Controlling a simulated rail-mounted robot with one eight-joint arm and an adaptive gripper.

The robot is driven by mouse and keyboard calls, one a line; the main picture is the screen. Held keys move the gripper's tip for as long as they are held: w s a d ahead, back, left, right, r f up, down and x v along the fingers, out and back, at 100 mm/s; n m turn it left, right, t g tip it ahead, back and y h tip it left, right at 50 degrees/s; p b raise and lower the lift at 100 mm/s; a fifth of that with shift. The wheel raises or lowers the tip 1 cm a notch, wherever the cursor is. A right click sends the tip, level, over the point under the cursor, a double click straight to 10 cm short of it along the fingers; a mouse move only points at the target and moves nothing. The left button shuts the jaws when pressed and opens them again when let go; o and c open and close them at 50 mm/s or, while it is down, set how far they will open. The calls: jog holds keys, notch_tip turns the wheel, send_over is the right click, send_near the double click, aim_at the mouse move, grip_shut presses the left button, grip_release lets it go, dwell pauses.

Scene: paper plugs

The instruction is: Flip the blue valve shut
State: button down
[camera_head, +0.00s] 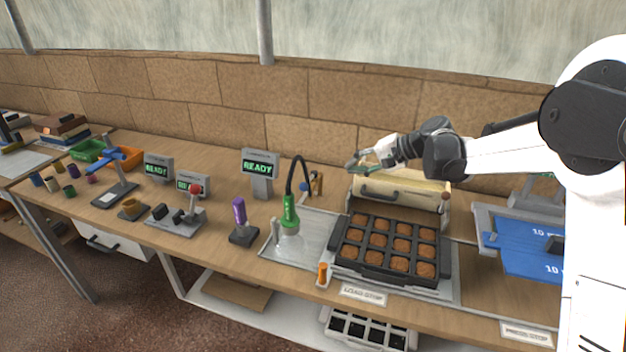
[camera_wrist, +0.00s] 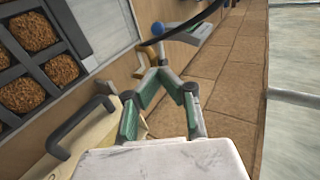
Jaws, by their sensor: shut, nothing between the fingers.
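A small brass tap-like fitting (camera_head: 318,182) stands at the back of the bench, right of the black hose. A small blue part (camera_head: 304,187) shows at its left and looks like the blue valve's handle. In the wrist view a blue knob (camera_wrist: 157,28) and a brass piece (camera_wrist: 146,66) show just beyond my fingertips; how they join is unclear. My gripper (camera_head: 352,164) is right of and above the fitting, over the back of the cream-coloured press. Its fingertips (camera_wrist: 160,72) meet, with nothing between them. I see no contact with the valve.
The black hose with its green nozzle (camera_head: 290,213) arches left of the fitting. The tray of brown plugs (camera_head: 348,250) lies in front. The cream press with a dark handle (camera_head: 380,193) is below my gripper. The brick wall (camera_head: 340,100) runs close behind.

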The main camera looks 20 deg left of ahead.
aim_at(309, 182)
jog(key=x, duration=1.4)
